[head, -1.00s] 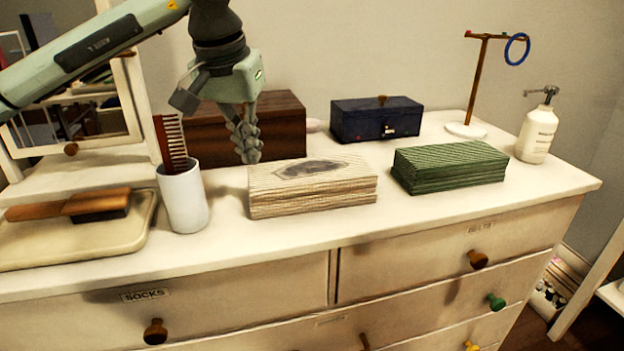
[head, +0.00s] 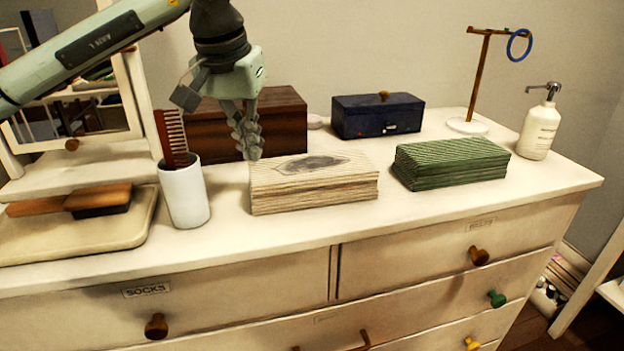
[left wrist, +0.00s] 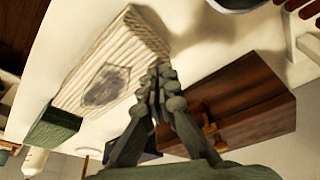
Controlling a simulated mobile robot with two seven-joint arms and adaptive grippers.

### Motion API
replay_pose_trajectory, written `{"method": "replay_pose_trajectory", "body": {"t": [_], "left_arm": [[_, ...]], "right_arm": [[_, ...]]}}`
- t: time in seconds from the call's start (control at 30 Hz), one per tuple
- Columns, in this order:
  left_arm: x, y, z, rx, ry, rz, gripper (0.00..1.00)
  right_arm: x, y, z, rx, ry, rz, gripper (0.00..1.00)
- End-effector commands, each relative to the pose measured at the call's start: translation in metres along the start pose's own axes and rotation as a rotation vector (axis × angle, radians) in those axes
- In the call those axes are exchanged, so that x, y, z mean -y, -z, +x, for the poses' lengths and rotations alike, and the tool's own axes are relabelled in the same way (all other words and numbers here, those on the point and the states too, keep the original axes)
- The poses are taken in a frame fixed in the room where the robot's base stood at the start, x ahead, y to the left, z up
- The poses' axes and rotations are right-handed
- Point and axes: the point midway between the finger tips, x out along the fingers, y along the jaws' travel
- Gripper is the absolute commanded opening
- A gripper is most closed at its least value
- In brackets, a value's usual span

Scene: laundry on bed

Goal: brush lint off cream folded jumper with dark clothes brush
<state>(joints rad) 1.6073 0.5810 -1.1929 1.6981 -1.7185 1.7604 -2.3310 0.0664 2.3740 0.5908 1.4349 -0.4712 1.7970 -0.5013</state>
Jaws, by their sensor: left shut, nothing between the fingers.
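The cream folded jumper (head: 315,187) lies in the middle of the dresser top, with a grey lint patch (head: 312,162) on its upper face. It also shows in the left wrist view (left wrist: 75,75), with the patch facing up. The dark clothes brush (head: 98,203) lies on a cream tray (head: 60,240) at the left; it has a brown wooden handle and a dark head. My left gripper (head: 252,155) is shut and empty, above the dresser top by the jumper's back left corner. In the left wrist view the fingers (left wrist: 158,75) meet beside the jumper. My right gripper is not in view.
A white cup (head: 184,195) with a brown comb (head: 172,140) stands between tray and jumper. A brown wooden box (head: 280,125) and a dark blue box (head: 376,117) stand behind. A green folded garment (head: 450,163), a ring stand (head: 478,85) and a pump bottle (head: 539,130) are at the right.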

Motion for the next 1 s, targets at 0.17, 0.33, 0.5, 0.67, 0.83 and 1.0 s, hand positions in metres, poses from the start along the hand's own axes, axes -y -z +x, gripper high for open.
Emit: {"method": "replay_pose_trajectory", "body": {"t": [0.17, 0.33, 0.5, 0.67, 0.83, 1.0], "left_arm": [[0.000, -0.002, 0.005, 0.000, 0.000, 0.000, 0.00], [0.000, -0.003, 0.008, 0.000, 0.000, 0.000, 0.00], [0.000, -0.003, 0.009, 0.000, 0.000, 0.000, 0.00], [0.000, -0.001, 0.003, 0.000, 0.000, 0.000, 0.00], [0.000, 0.003, -0.011, 0.000, 0.000, 0.000, 0.00], [0.000, 0.007, -0.023, 0.001, 0.000, 0.000, 0.00]], "right_arm": [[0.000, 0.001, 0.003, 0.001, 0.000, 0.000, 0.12], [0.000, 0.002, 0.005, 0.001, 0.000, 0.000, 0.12], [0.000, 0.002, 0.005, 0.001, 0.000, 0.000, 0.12], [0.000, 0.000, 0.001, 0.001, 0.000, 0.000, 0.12], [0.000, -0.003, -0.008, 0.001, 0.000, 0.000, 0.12], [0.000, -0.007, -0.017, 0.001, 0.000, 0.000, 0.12]]}}
